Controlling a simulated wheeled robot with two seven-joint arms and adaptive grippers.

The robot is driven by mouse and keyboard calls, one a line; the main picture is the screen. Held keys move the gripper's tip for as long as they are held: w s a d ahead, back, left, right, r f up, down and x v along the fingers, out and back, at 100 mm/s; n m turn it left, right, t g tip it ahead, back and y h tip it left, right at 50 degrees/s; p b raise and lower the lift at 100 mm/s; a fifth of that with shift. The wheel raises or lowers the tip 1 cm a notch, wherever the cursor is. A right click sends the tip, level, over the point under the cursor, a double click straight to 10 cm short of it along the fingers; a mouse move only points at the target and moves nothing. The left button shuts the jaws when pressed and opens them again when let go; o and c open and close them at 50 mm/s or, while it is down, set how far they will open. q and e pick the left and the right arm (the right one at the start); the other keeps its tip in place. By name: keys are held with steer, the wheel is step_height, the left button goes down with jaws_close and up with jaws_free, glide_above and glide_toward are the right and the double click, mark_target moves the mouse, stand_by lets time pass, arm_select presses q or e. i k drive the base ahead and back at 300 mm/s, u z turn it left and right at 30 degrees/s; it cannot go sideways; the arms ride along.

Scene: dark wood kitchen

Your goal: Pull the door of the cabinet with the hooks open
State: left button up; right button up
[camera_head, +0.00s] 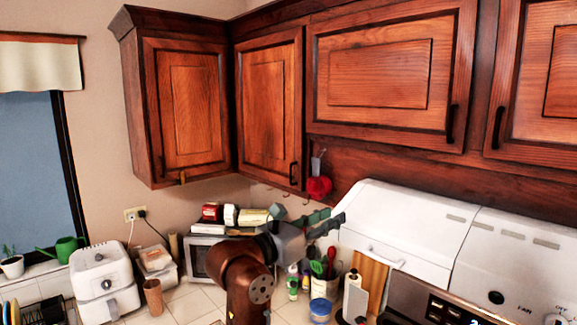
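The corner cabinet door (268,105) is shut, with a dark upright handle (292,173) near its lower right edge. Small hooks (284,197) show below this cabinet, and a red item (319,187) hangs close by on the right. My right gripper (333,220) is below the handle and slightly to its right in the picture, apart from it, with its fingers pointing right. My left gripper is out of view.
A left cabinet (192,110) and a wide upper cabinet (385,75) flank the door, both shut. Below stand a microwave (197,257) with items on top, a white air fryer (103,280), utensils and a white range hood (405,230). Open air lies before the door.

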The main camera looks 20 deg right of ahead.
mark_target(269, 70)
steer(key=i, duration=1.4)
